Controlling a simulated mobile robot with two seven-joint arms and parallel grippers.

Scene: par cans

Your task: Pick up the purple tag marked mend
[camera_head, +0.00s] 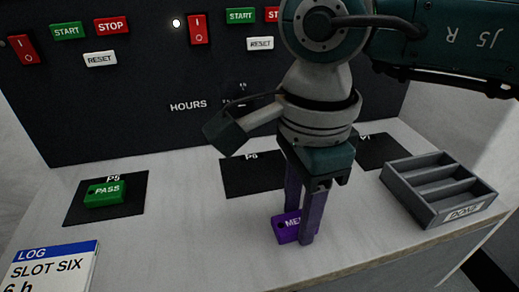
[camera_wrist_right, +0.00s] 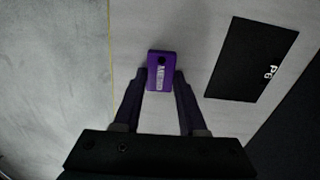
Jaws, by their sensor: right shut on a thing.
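The purple tag (camera_head: 284,229) marked "ME…" lies at the front of the white counter, with the rest of its word hidden by a finger in the head view. My right gripper (camera_head: 300,230) comes down from above and is shut on the tag, a finger on either side. The tag (camera_wrist_right: 159,71) also shows between the fingertips of the right gripper (camera_wrist_right: 160,80) in the right wrist view. It appears at counter height; I cannot tell whether it is lifted. My left gripper is not in view.
A green PASS tag (camera_head: 105,192) lies on the black P5 mat (camera_head: 75,208) at left. The black P6 mat (camera_head: 240,178) is bare behind my gripper. A grey DONE tray (camera_head: 428,205) with compartments stands at right. A LOG card (camera_head: 55,268) is front left. A button panel (camera_head: 150,120) rises behind.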

